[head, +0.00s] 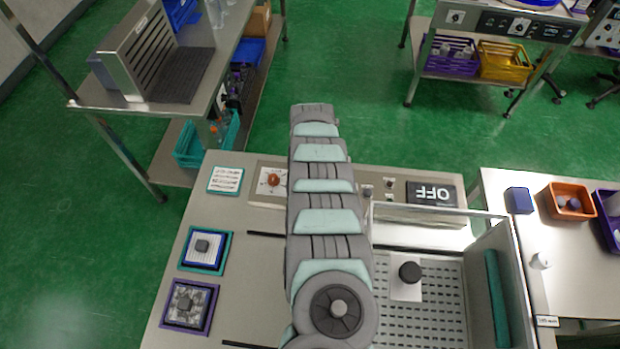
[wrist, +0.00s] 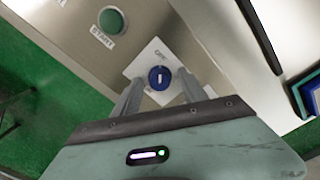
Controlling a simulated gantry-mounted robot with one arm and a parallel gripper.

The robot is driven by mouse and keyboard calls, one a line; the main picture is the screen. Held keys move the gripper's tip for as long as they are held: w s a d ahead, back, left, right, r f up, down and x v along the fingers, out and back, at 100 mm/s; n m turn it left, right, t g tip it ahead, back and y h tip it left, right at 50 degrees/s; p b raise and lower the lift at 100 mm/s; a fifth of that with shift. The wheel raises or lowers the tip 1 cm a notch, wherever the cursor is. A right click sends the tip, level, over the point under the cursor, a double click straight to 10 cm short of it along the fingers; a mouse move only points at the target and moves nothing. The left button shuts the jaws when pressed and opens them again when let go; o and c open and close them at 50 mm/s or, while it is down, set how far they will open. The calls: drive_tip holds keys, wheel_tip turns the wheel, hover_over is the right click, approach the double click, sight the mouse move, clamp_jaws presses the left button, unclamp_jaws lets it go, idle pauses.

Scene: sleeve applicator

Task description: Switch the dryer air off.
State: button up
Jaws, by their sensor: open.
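A round blue knob (wrist: 160,78) with a pale pointer mark sits on a white plate (wrist: 146,62) in the wrist view. A small label above it is too small to read surely. My gripper (wrist: 159,76) is open, with one finger on each side of the knob. I cannot tell whether the fingers touch it. In the head view my arm covers part of the machine's panel, and neither the gripper nor the blue knob shows. A dark display (head: 432,193) there reads OFF, upside down in the picture.
A green START button (wrist: 112,20) is on the same panel, near the knob. A red-brown knob (head: 273,180) on a white plate lies left of my arm. A perforated bed with a black knob (head: 410,271) is to the right. Green floor lies beyond the panel.

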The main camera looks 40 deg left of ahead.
drive_tip(key=shift+r, duration=0.1)
wheel_tip(320, 180, up, 11)
drive_tip(key=shift+f+p, duration=0.2)
drive_tip(key=shift+p, duration=0.15)
idle(0.6)
